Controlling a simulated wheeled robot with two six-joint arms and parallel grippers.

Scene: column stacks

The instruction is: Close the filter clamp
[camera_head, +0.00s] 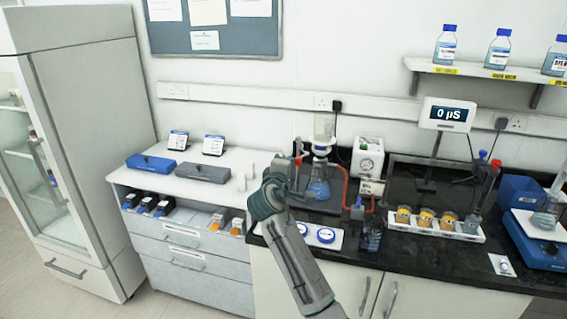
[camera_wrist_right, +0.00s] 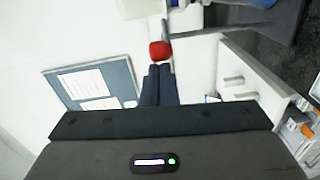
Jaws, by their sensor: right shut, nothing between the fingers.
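The filter setup stands on the dark bench in the head view, with a clear funnel (camera_head: 324,126) above a flask of blue liquid (camera_head: 318,186). A small red piece (camera_head: 298,161) shows left of the funnel's lower end, probably the clamp's lever tip. In the right wrist view a red knob (camera_wrist_right: 160,50) on a grey bar lies just beyond my right gripper's fingertips (camera_wrist_right: 158,68). The fingers are shut with nothing between them; whether they touch the knob I cannot tell. My right arm hides part of the bench left of the flask. My left gripper is not in view.
A red hose (camera_head: 345,178) runs right of the flask, near a white pump with a gauge (camera_head: 367,160). A white rack (camera_head: 437,230) with several amber cups is further right. Blue (camera_head: 151,163) and grey boxes (camera_head: 202,173) lie on the white counter at left.

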